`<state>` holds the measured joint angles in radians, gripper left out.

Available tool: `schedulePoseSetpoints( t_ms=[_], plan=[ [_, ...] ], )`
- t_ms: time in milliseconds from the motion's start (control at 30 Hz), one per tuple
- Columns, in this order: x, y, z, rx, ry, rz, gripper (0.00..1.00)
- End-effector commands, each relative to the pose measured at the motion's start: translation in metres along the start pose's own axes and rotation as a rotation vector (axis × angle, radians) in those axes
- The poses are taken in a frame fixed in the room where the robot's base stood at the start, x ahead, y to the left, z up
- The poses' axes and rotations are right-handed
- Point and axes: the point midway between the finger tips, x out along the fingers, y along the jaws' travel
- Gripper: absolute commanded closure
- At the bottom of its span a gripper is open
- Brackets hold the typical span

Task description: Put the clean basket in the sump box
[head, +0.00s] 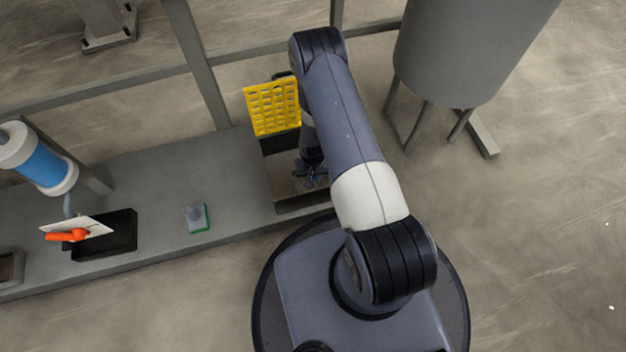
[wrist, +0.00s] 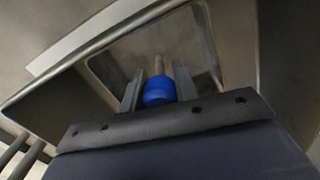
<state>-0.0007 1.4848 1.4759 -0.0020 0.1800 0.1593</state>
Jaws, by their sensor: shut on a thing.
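The sump box (head: 301,205) is an open, dark-rimmed box set in the grey bench; its walls also fill much of the wrist view (wrist: 235,40). A yellow slotted grate (head: 272,107) stands upright at its back edge. My gripper (head: 311,178) is inside or just above the box opening, partly hidden by my arm. In the wrist view my fingers (wrist: 157,92) are shut on a blue knob (wrist: 159,91) with a thin stem beyond it. The knob seems to be the clean basket's grip. The basket's body cannot be made out against the grey box interior.
On the bench (head: 165,170) to the left are a small grey block with a green edge (head: 198,217), a black tray (head: 120,232), and a white plate with an orange handle (head: 68,236). A blue-and-white cylinder (head: 38,160) stands far left. A grey tank (head: 460,50) stands back right.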

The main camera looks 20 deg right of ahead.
Motion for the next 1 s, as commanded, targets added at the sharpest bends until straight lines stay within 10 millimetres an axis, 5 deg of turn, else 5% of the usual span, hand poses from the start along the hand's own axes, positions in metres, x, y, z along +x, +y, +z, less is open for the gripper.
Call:
schedulePoseSetpoints(
  t_ms=[67, 467, 500, 733, 1000],
  plan=[
    [0.0124, 0.0001, 0.0004, 0.000, -0.001, 0.000, 0.99],
    [0.0167, 0.0000, 0.0000, 0.000, 0.000, 0.000, 0.99],
    [0.0148, 0.0000, 0.0001, 0.000, 0.000, 0.000, 0.68],
    [0.0146, 0.0000, 0.0002, 0.000, 0.000, 0.000, 0.50],
    [0.0132, 0.0000, 0.0001, 0.000, 0.000, 0.000, 0.50]
  ],
)
